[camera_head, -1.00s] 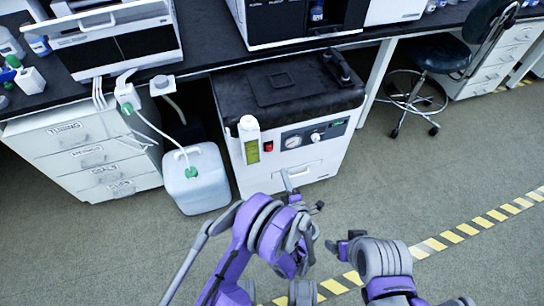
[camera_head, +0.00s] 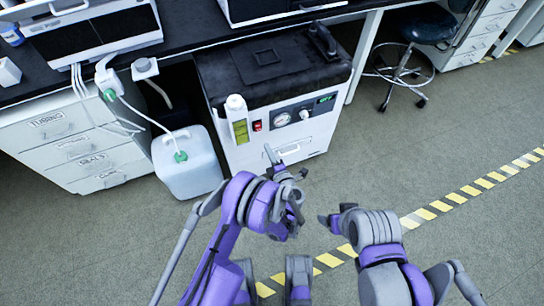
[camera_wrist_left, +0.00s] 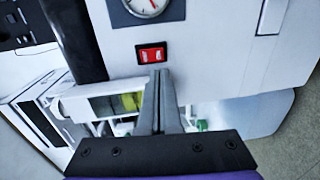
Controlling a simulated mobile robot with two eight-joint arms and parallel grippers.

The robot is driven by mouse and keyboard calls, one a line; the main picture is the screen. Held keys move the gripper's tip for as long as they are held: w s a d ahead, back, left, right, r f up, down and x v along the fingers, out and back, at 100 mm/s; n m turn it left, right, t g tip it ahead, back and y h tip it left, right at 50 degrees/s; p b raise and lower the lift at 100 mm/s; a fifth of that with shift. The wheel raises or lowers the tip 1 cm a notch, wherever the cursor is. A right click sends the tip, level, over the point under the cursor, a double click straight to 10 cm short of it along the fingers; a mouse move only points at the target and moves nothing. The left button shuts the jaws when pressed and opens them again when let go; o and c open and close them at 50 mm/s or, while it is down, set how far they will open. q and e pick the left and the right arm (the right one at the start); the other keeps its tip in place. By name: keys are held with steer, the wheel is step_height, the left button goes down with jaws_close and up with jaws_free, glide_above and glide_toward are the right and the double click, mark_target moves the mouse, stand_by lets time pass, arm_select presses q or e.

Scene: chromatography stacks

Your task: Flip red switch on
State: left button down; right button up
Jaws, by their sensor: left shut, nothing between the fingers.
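The red switch (camera_head: 257,126) is on the front panel of the white machine with the black top (camera_head: 215,92), between a bottle of yellow-green liquid and a round gauge. In the left wrist view the switch (camera_wrist_left: 151,54) is a red rocker in a black frame, just beyond my fingertips. My left gripper (camera_head: 268,152) is shut and empty, below and in front of the switch; in the left wrist view its closed fingers (camera_wrist_left: 159,74) point at the switch's lower edge. I cannot tell whether they touch. My right gripper (camera_head: 325,219) is to the right, away from the machine; its fingers are unclear.
The bottle of yellow-green liquid (camera_head: 239,120) stands out from the panel left of the switch. A gauge (camera_head: 282,119) and a white handle (camera_head: 289,150) are nearby. A white jug (camera_head: 188,165) with tubing stands on the floor at left.

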mark_target(258, 130)
arm_select(q)
steer(key=x, duration=0.7)
steer(key=shift+w+a+f+b, duration=0.1)
steer(key=shift+w+b, duration=0.2)
steer(key=shift+w, duration=0.1)
arm_select(e)
steer(key=shift+f, duration=0.4)
arm_select(q)
steer(key=shift+w+b, duration=0.15)
steer(key=shift+b, duration=0.15)
arm_select(e)
steer(key=shift+f, duration=0.35)
arm_select(q)
steer(key=shift+f, duration=0.15)
arm_select(e)
steer(key=shift+f, duration=0.15)
